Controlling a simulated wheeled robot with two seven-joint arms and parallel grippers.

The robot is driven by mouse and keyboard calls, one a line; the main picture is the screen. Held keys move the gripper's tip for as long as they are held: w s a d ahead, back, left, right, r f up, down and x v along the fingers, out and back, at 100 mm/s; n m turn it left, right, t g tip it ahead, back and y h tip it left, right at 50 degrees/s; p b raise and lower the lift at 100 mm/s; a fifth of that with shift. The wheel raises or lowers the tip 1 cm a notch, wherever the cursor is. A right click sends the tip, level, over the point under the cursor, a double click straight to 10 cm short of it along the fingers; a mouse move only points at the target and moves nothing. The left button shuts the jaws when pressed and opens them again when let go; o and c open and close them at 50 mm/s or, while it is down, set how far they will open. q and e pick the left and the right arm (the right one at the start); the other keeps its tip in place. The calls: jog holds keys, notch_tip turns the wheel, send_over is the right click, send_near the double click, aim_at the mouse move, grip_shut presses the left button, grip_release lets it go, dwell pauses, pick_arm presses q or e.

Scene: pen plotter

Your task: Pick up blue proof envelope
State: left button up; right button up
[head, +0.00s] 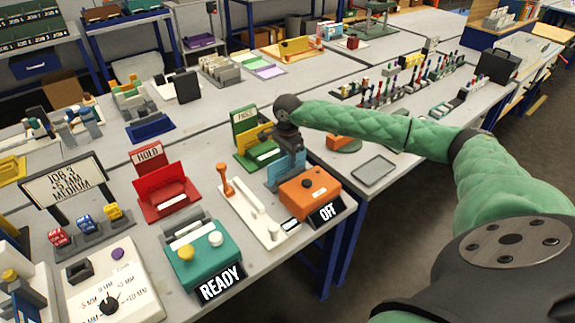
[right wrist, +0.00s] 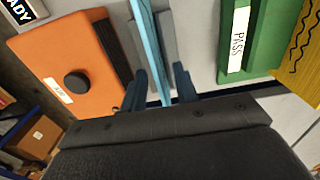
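The blue proof envelope (head: 273,179) is a thin light-blue sheet standing on edge in a grey holder behind the orange box, partly hidden by my gripper. In the right wrist view the envelope (right wrist: 148,40) shows edge-on as a narrow blue strip. My right gripper (head: 288,165) is above the envelope, pointing down. In the right wrist view its two fingers (right wrist: 159,88) are apart, with the strip's near end between them and a gap on the right side. My left gripper is not in view.
The orange box (head: 309,191) with a black knob and an OFF sign stands close in front. A green PASS holder (head: 245,123) with a yellow piece is just behind. A white panel with an orange lever (head: 226,178) lies to the left. A grey tray (head: 374,171) lies to the right.

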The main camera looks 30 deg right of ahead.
jog(key=shift+f, duration=0.15)
jog(key=shift+c, duration=0.4)
grip_shut()
